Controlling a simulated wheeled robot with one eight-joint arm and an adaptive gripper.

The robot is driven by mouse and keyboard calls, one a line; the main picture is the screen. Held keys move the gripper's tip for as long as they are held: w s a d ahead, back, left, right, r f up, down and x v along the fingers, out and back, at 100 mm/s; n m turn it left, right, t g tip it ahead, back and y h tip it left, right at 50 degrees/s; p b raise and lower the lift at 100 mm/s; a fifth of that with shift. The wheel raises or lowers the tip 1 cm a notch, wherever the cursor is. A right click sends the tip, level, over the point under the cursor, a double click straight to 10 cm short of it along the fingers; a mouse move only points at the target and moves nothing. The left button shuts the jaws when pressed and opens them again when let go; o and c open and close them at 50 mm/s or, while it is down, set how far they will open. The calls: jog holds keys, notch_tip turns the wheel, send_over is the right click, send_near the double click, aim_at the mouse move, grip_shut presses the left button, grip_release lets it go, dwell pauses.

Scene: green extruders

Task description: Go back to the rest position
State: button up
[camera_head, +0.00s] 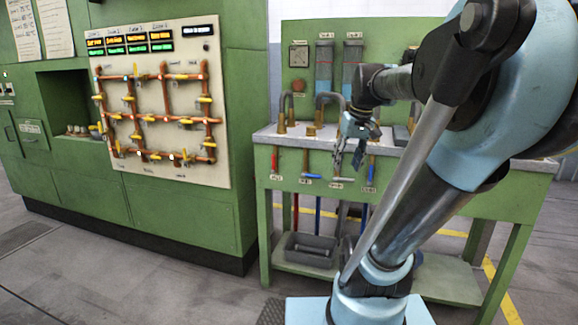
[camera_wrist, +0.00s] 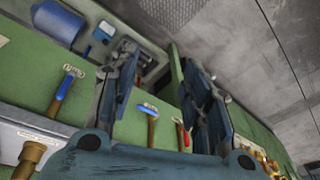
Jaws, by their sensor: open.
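My gripper (camera_head: 349,155) hangs from my arm in front of the green bench, at the height of its grey top edge. In the wrist view my gripper (camera_wrist: 165,95) shows two dark blue fingers spread wide apart with nothing between them. The picture is tilted there. A blue-handled valve (camera_wrist: 151,110) and a red-handled valve (camera_wrist: 183,135) on the bench front show behind the gap. The fingers appear apart from the valves, though exact distance cannot be told. My arm hides the right part of the bench in the head view.
The green bench (camera_head: 440,207) carries hooked pipes and handled valves; a grey bin (camera_head: 309,251) sits on its lower shelf. A green machine at left bears a panel (camera_head: 150,180) of orange pipes with yellow valves. Floor (camera_head: 120,290) is clear at front left.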

jog(key=s+f, duration=0.7)
jog(key=f, duration=0.2)
jog(key=s+f+m+h, duration=0.1)
jog(key=s+f, duration=0.5)
jog(key=f, duration=0.4)
jog(key=shift+s+d+m, duration=0.3)
jog(key=shift+s+d, duration=0.05)
jog(key=shift+d, duration=0.05)
jog(key=shift+w+f, duration=0.15)
jog(key=shift+w, duration=0.35)
